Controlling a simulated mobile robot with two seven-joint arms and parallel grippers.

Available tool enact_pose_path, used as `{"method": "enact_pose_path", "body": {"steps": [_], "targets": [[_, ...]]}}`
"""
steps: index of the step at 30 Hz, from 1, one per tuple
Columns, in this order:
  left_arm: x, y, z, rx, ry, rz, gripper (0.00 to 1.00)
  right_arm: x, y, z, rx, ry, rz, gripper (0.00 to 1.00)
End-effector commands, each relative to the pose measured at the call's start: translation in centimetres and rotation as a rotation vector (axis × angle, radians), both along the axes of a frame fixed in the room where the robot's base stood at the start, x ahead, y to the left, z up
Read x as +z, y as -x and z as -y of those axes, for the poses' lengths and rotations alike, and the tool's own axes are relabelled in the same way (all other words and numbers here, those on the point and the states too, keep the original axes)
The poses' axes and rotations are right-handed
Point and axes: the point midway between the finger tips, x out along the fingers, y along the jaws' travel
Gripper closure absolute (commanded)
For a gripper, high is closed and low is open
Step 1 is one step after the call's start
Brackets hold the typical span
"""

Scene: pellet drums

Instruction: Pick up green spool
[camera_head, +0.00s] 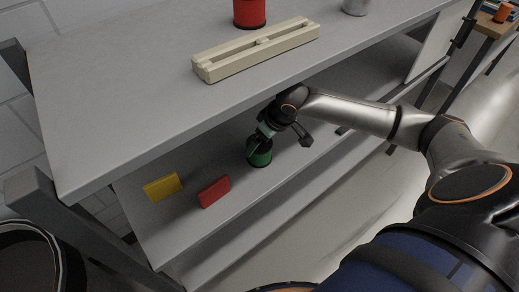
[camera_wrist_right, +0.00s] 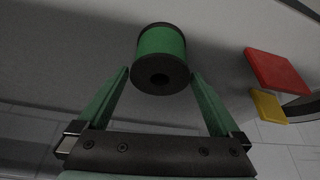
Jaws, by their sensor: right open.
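The green spool (camera_head: 260,156) has black end flanges and stands on the lower shelf, to the right of the red block in the head view. My right gripper (camera_head: 262,136) reaches down to it from above right and partly hides its top. In the right wrist view the spool (camera_wrist_right: 162,55) sits at the top middle, just ahead of the open fingers. The right gripper's green fingers (camera_wrist_right: 160,75) are spread to the spool's two sides, with their tips near its lower flange. I cannot tell if either finger touches it. My left gripper is not in view.
A yellow block (camera_head: 163,187) and a red block (camera_head: 214,191) stand left of the spool on the lower shelf (camera_head: 190,232). The upper shelf (camera_head: 120,100) overhangs close above my arm, bearing a beige slotted holder (camera_head: 255,50), a red spool (camera_head: 249,12) and a grey cylinder (camera_head: 356,6).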

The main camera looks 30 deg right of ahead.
Motion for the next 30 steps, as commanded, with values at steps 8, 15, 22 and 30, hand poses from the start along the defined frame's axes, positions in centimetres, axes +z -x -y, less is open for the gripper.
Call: {"method": "enact_pose_path", "body": {"steps": [8,15,22,30], "targets": [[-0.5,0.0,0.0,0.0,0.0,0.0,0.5,-4.1,-1.4,-0.4,0.0,0.0,-0.002,0.0],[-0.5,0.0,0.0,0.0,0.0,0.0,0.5,-4.6,-1.6,-0.4,0.001,0.001,-0.002,0.0],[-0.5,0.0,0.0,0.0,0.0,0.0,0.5,-4.6,-1.6,-0.4,0.001,0.001,-0.002,0.18],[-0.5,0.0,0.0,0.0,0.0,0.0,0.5,-4.6,-1.6,-0.4,0.001,0.001,-0.002,0.48]]}}
